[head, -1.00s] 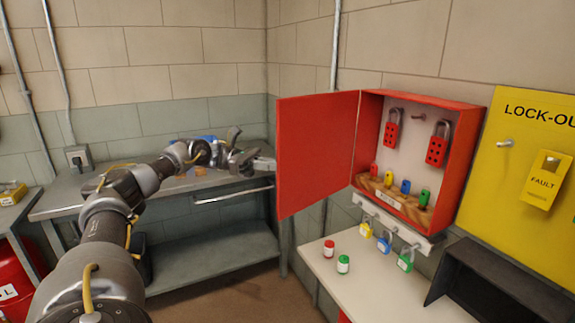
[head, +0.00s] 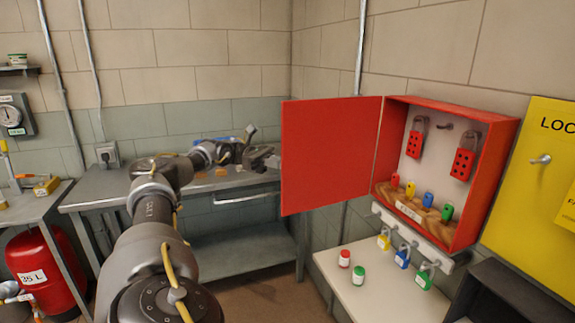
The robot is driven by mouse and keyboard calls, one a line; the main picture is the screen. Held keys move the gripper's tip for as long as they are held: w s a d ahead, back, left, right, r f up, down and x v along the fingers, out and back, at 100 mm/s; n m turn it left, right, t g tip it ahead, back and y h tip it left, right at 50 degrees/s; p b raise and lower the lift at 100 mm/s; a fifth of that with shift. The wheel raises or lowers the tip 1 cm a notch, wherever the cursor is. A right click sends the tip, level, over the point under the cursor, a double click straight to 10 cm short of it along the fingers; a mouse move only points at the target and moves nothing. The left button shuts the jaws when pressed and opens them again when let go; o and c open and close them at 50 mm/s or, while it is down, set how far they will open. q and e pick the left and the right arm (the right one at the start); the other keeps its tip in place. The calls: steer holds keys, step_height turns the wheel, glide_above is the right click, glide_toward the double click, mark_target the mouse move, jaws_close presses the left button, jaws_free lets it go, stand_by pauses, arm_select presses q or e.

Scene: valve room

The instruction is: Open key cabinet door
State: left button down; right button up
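The red key cabinet (head: 497,150) hangs on the wall at the right. Its red door (head: 328,152) stands wide open, swung out to the left. Inside are two red hasps (head: 463,164) on the back panel and several coloured key tags (head: 428,199) in a wooden rack. My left gripper (head: 262,155) is just left of the door's free edge, in front of the bench from this view. Its fingers look small, and I cannot tell whether they touch the door or how far they are apart. My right gripper is out of view.
Padlocks (head: 403,257) hang from a white rail under the cabinet. A white shelf (head: 375,300) below holds a red-capped and a green-capped jar. A grey workbench (head: 250,267) stands at the back left, a red tank (head: 45,270) at the far left, a yellow board (head: 540,200) at the right.

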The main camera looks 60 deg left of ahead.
arm_select(q)
steer(key=shift+w+d+r, duration=0.1)
steer(key=shift+w, duration=0.2)
steer(key=c, duration=1.8)
jaws_free()
steer(key=shift+w+d, duration=0.1)
steer(key=shift+w, duration=0.1)
steer(key=shift+o, duration=1.2)
steer(key=shift+w+d, duration=0.3)
steer(key=shift+w, duration=0.2)
steer(key=shift+o, duration=0.3)
steer(key=shift+w, duration=0.1)
steer(key=v, duration=0.8)
steer(key=shift+s, duration=0.4)
steer(key=shift+a, duration=0.1)
